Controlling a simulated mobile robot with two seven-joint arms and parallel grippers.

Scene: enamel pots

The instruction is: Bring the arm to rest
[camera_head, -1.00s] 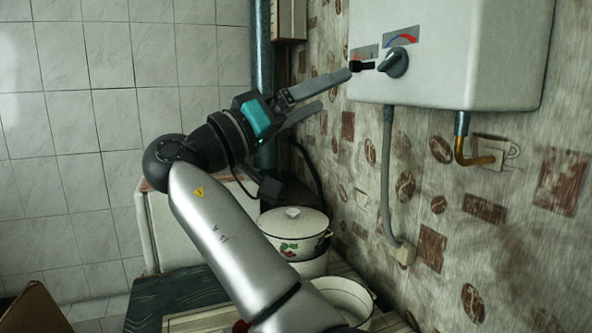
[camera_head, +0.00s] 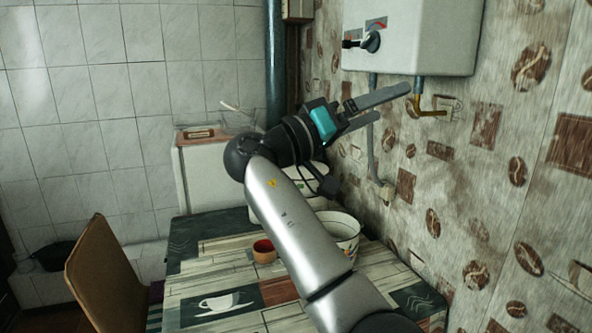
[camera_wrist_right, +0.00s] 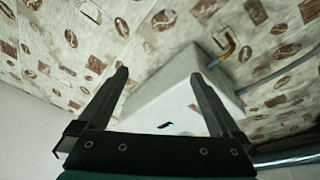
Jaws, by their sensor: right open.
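My right gripper (camera_head: 393,103) is open, with nothing between its dark parallel fingers. In the head view it appears just below the white water heater (camera_head: 410,35), its fingers pointing right toward the patterned wall. I cannot tell how far it is from the heater or the pipes. In the wrist view the two fingers of the right gripper (camera_wrist_right: 160,73) stand apart, with the heater (camera_wrist_right: 165,105) behind them. The silver right arm reaches up over the table. My left gripper is not in view.
The heater has a dial (camera_head: 371,42), a grey hose (camera_head: 372,140) and a brass pipe (camera_head: 428,112). On the table (camera_head: 190,285) stand a white pot (camera_head: 343,228) and a small orange-brown cup (camera_head: 264,251). A chair (camera_head: 105,275) stands at left. The table's front left is clear.

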